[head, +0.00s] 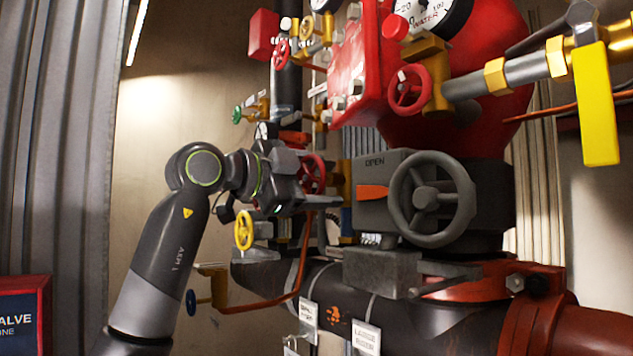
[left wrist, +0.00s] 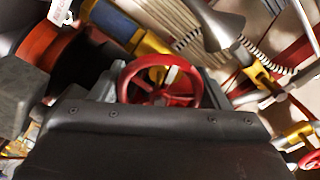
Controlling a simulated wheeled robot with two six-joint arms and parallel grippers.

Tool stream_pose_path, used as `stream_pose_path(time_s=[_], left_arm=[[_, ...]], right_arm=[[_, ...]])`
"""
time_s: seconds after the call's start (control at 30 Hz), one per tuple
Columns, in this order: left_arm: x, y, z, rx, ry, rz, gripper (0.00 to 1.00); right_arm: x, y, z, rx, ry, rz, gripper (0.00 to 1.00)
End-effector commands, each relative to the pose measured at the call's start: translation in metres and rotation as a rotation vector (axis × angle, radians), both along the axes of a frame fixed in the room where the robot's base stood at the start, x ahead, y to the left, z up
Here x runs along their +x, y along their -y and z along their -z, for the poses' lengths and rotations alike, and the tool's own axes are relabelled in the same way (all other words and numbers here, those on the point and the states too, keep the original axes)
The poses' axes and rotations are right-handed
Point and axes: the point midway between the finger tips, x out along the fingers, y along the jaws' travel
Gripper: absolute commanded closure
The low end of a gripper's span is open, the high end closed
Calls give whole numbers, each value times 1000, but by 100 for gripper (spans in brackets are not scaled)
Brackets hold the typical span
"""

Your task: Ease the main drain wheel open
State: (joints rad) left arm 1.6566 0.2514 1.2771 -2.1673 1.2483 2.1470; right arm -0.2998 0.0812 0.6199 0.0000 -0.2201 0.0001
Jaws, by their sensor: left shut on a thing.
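A small red handwheel (head: 313,173) sits on a brass valve left of the grey gearbox. My left gripper (head: 303,180) comes at it from the left and is shut on it. In the left wrist view the red wheel (left wrist: 160,82) lies between the fingers of my left gripper (left wrist: 158,92), in front of a brass fitting. The gripper body hides the wheel's near lower part. No readable label shows which wheel is the main drain. My right gripper is not in view.
A large grey handwheel (head: 432,199) on a gearbox (head: 378,185) marked OPEN stands to the right. A dark pipe (head: 335,290) runs below. A red wheel (head: 409,90) is above.

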Motion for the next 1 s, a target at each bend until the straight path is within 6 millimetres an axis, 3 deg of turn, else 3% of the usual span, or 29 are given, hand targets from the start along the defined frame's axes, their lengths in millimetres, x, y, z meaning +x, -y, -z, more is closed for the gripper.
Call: stream_pose_path(time_s=[0.27,0.3,0.43,0.77,1.0], left_arm=[[0,0,1,-2,-7,2,54],[0,0,1,-2,-7,2,26],[0,0,1,-2,-5,1,9],[-1,-2,1,-1,0,-1,9],[-22,-33,3,-1,3,-4,9]], right_arm=[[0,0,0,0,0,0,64],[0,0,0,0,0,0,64],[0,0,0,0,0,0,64],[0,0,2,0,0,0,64],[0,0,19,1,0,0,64]])
